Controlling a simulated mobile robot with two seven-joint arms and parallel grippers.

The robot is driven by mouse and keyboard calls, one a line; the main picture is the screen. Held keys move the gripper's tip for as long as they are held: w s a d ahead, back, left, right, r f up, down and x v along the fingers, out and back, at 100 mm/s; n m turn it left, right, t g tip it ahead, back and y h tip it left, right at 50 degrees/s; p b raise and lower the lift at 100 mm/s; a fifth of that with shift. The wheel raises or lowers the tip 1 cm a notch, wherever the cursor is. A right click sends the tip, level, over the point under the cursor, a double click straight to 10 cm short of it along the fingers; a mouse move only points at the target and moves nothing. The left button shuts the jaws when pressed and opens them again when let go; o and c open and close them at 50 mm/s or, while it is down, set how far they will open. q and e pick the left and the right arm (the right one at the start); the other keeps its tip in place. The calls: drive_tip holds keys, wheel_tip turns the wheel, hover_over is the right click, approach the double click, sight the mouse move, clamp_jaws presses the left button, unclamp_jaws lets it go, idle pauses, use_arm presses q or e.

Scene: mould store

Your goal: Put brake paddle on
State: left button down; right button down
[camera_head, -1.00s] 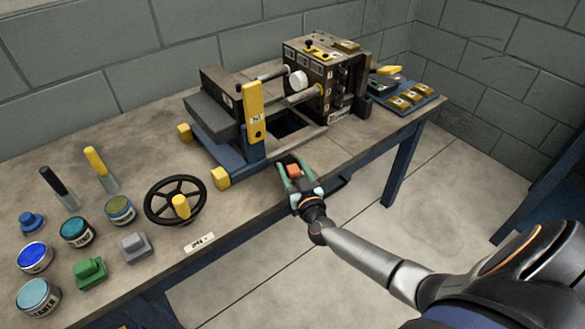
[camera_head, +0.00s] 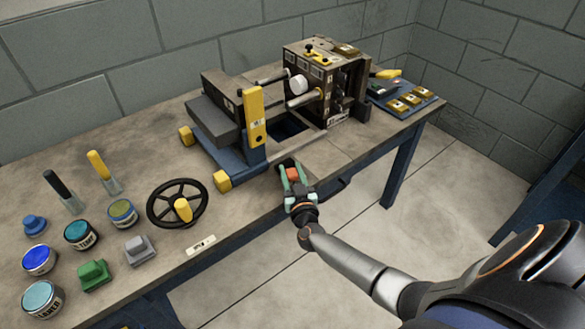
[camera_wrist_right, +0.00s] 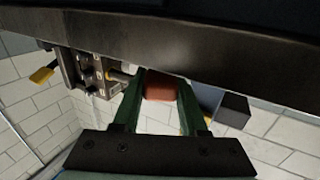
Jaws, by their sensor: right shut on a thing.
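My right gripper (camera_head: 293,174), with green fingers, is shut on a small orange-red block (camera_head: 292,175) at the table's front edge. The block also shows between the fingers in the right wrist view (camera_wrist_right: 159,85). A dark flat piece (camera_head: 286,162) shows just beyond the fingertips; I cannot tell whether it is joined to the block. I cannot tell which thing is the brake paddle. The machine (camera_head: 325,75) stands behind, with a yellow upright lever (camera_head: 254,116) on its blue front frame. My left gripper is not in view.
A black handwheel (camera_head: 160,205) lies left of the machine. Several paint pots, including a blue one (camera_head: 39,259), and stamp-like blocks crowd the left end. A blue tray (camera_head: 420,104) lies at the right. The front strip beside the label (camera_head: 201,245) is mostly clear.

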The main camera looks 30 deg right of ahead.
drive_tip(key=shift+w+a+r+m+g+h+p, duration=0.15)
drive_tip(key=shift+m+g+h+p, duration=0.1)
drive_tip(key=shift+m+h, duration=0.2)
drive_tip(key=shift+a+m+g+h+p, duration=0.15)
drive_tip(key=shift+m+g+h, duration=0.15)
drive_tip(key=shift+h, duration=0.25)
drive_tip(key=shift+w+a+m+g+h, duration=0.15)
drive_tip(key=shift+m+g+h, duration=0.5)
drive_tip(key=shift+m+h, duration=0.45)
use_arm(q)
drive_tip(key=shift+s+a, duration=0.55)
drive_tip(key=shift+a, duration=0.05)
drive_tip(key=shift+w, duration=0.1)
use_arm(e)
drive_tip(key=c, duration=0.9)
unclamp_jaws()
drive_tip(key=o, duration=0.5)
drive_tip(key=shift+n, duration=0.25)
drive_tip(key=shift+c, duration=0.2)
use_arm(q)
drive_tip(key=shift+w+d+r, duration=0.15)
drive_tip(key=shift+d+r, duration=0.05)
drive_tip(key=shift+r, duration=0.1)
